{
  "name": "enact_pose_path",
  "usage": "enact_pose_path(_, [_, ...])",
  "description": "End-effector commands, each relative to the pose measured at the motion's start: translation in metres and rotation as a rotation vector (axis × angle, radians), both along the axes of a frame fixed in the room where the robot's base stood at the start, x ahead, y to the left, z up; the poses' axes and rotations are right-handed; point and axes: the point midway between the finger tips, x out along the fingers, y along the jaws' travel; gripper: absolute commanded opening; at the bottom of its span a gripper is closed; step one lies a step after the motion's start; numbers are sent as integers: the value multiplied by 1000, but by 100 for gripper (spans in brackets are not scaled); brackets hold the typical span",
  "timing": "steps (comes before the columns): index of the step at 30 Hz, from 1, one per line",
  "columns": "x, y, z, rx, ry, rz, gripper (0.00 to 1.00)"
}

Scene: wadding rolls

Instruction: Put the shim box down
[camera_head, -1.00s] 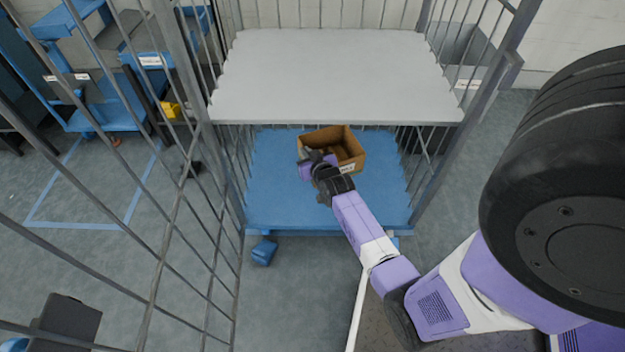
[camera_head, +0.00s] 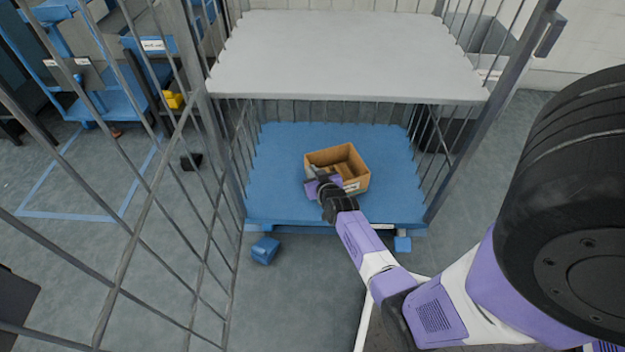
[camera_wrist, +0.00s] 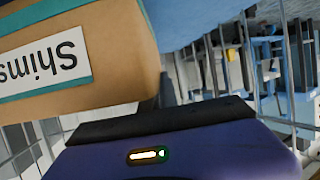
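The shim box (camera_head: 357,181) is an open brown cardboard box with a white label, upright over the blue deck of a cage trolley, below a grey shelf. Some contents show inside it. In the wrist view the box (camera_wrist: 125,65) fills the upper left, close up, with its "Shims" label upside down. My gripper (camera_head: 316,176) is at the box's front left wall and appears shut on it. Its fingertips are hidden in the wrist view. I cannot tell whether the box's underside touches the deck.
The blue deck (camera_head: 280,165) has free room behind and to both sides of the box. The grey shelf (camera_head: 345,55) overhangs the rear. Wire mesh sides (camera_head: 215,190) stand left and right. A blue workstation (camera_head: 120,95) stands at the far left.

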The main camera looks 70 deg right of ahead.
Motion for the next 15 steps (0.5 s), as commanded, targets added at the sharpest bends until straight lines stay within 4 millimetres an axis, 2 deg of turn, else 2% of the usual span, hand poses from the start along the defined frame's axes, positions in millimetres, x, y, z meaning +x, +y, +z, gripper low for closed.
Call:
enact_pose_path(1, [1, 0, -13, -1, -2, 1, 0])
enact_pose_path(5, [1, 0, -26, -1, -2, 1, 0])
enact_pose_path(15, [1, 0, -27, -2, -1, 0, 0])
